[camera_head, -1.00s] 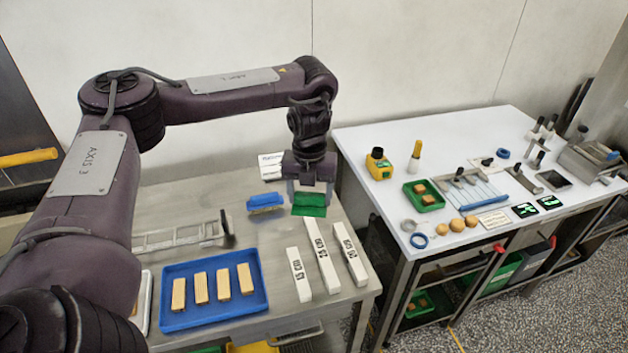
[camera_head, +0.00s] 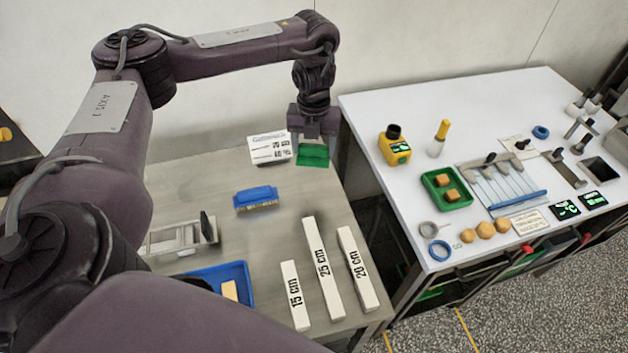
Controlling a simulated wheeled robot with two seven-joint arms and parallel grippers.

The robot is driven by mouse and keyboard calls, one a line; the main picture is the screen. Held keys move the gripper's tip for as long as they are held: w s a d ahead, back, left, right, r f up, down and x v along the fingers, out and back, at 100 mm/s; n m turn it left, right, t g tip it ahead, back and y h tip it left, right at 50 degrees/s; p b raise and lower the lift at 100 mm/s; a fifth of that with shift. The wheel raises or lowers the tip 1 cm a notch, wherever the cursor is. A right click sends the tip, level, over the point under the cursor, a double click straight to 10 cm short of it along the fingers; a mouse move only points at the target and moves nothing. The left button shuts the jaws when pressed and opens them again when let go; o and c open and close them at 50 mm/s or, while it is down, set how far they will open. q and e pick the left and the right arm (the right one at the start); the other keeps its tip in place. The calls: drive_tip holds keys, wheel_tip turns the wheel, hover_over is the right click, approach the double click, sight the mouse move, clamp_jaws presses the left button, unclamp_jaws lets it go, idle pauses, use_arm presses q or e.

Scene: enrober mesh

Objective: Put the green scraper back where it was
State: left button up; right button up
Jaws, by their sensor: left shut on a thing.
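The green scraper (camera_head: 313,155) is at the back right of the steel table (camera_head: 285,235). My left gripper (camera_head: 313,141) points down and is shut on it from above. The scraper's top edge is hidden between the fingers. Its lower green part shows just right of a white printed card (camera_head: 270,147). I cannot tell whether the scraper touches the table or hangs just above it. My right gripper is not in view.
A blue brush (camera_head: 256,198) lies left of and nearer than the scraper. White length blocks (camera_head: 323,268) and a blue tray (camera_head: 245,283) are in front. A white table (camera_head: 385,190) with tools stands to the right across a narrow gap.

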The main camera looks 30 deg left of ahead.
use_arm(q)
wheel_tip(320, 180, down, 10)
drive_tip(key=b, duration=0.3)
drive_tip(key=shift+w+f, duration=0.1)
drive_tip(key=shift+w, duration=0.05)
wheel_tip(320, 180, down, 3)
drive_tip(key=shift+r, duration=0.1)
drive_tip(key=shift+f, duration=0.25)
drive_tip(key=o, duration=1)
drive_tip(key=shift+c, duration=0.2)
